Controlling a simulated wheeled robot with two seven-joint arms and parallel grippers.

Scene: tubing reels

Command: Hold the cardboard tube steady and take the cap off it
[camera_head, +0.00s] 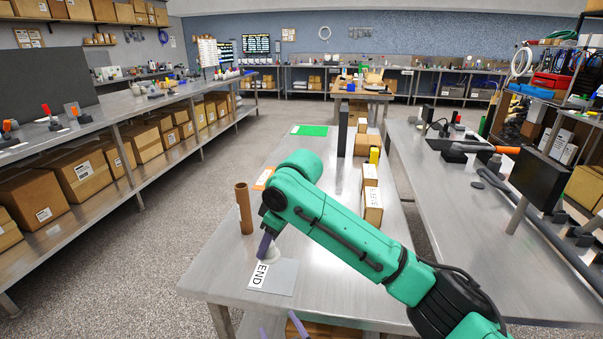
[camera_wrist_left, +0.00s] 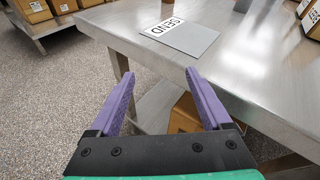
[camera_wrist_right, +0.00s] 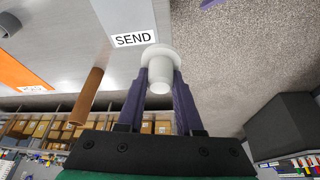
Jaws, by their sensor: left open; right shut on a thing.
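The brown cardboard tube (camera_head: 244,210) stands upright on the metal table, left of my right gripper (camera_head: 266,247). Its top shows no cap. In the right wrist view the tube (camera_wrist_right: 87,97) is left of the fingers. My right gripper is shut on the white flanged cap (camera_wrist_right: 161,70), at the grey pad with the SEND label (camera_head: 283,281); whether the cap touches the pad is unclear. My left gripper (camera_wrist_left: 158,72) is open and empty, off the table's near edge and below the pad in the picture. Only its purple fingertips show in the head view.
An orange-edged mat (camera_head: 263,179) lies behind the tube, partly hidden by my right arm. A green mat (camera_head: 310,130) lies farther back. Cartons (camera_head: 372,206), a yellow item (camera_head: 374,155) and a black upright panel (camera_head: 343,128) line the table's right side.

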